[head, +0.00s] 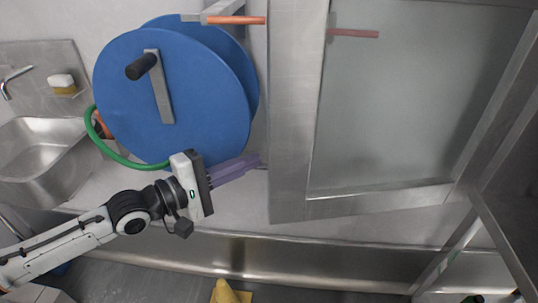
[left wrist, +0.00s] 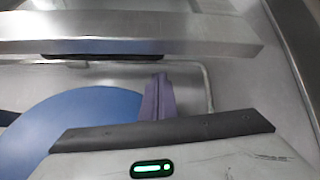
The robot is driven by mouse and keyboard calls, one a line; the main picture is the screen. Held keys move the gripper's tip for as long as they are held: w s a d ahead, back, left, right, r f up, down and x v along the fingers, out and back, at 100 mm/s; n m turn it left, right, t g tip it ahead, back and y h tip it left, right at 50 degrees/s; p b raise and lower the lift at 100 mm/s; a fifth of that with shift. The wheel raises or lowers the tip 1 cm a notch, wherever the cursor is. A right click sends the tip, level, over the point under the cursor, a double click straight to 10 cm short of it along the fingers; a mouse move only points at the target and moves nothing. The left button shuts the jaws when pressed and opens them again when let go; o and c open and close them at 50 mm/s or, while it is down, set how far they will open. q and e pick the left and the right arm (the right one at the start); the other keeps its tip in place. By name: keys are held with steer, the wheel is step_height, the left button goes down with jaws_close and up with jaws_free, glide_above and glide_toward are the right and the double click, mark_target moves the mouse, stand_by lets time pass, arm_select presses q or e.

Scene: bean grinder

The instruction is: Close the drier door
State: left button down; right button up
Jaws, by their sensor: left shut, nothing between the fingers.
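The drier door (head: 290,150) is a metal-framed panel with a large pane, in the middle and right of the head view. It appears to stand open, at an angle to the metal frame at the right. My left gripper (head: 258,160) is shut and empty, its purple fingers pointing right. Their tips are close to the door's left edge; I cannot tell whether they touch. In the left wrist view the shut fingers (left wrist: 160,92) point up towards a broad metal bar (left wrist: 130,35), probably the door's edge. My right gripper is not in view.
A big blue hose reel (head: 200,95) with a green hose (head: 118,155) is just behind my left gripper. A steel sink (head: 45,150) is at the left. Orange rods (head: 235,20) show near the door's top. A yellow object (head: 230,292) lies on the floor.

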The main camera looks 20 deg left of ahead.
arm_select(q)
steer(key=shift+x, duration=3)
